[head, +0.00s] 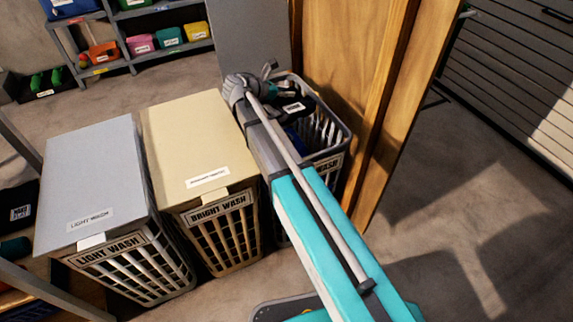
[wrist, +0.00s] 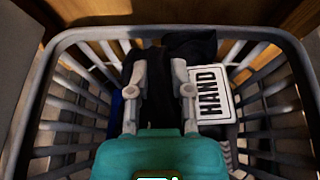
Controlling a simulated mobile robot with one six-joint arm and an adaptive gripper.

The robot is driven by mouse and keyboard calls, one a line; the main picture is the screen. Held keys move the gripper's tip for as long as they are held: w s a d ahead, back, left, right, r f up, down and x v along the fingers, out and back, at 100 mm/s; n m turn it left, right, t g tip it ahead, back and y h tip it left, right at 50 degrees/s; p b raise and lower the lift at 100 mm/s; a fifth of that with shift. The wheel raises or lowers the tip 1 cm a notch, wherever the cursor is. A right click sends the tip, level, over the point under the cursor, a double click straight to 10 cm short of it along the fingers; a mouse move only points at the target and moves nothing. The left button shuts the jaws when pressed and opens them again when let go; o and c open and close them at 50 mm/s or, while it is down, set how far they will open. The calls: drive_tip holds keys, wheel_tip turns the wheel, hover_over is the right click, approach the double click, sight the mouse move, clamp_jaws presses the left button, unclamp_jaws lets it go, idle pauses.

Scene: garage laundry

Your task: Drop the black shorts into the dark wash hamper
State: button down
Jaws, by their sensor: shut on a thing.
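The open dark hamper (head: 345,130) is a grey slatted basket right of the bright wash hamper; my arm hides part of it and most of its front label. In the wrist view its rim (wrist: 165,31) surrounds my gripper (wrist: 160,90), which points down into it. My gripper is shut on black cloth, which I take as the black shorts (wrist: 159,88). Dark clothes lie in the hamper, with a white tag reading "HAND" (wrist: 208,100) on the right and some blue cloth at the left. Where the held cloth ends among them, I cannot tell.
The light wash hamper (head: 95,180) and bright wash hamper (head: 185,140) stand to the left with lids closed. A grey panel (head: 250,40) stands upright behind the dark hamper. A wooden panel (head: 385,90) stands close on its right. Clear floor lies farther right.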

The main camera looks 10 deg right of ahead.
drive_tip(key=shift+f+b, duration=0.4)
drive_tip(key=shift+f, duration=0.3)
drive_tip(key=shift+c, duration=2.2)
unclamp_jaws()
drive_tip(key=shift+r, duration=0.2)
wheel_tip(320, 180, up, 6)
drive_tip(key=p, duration=0.6)
drive_tip(key=s+d+r+p, duration=0.2)
drive_tip(key=s+r+p, duration=0.1)
drive_tip(key=r+p, duration=0.8)
drive_tip(key=s+d+r+p, duration=0.3)
drive_tip(key=r+p, duration=0.9)
drive_tip(key=shift+s+r+p, duration=0.15)
drive_tip(key=shift+s+p, duration=0.1)
drive_tip(key=shift+p, duration=0.05)
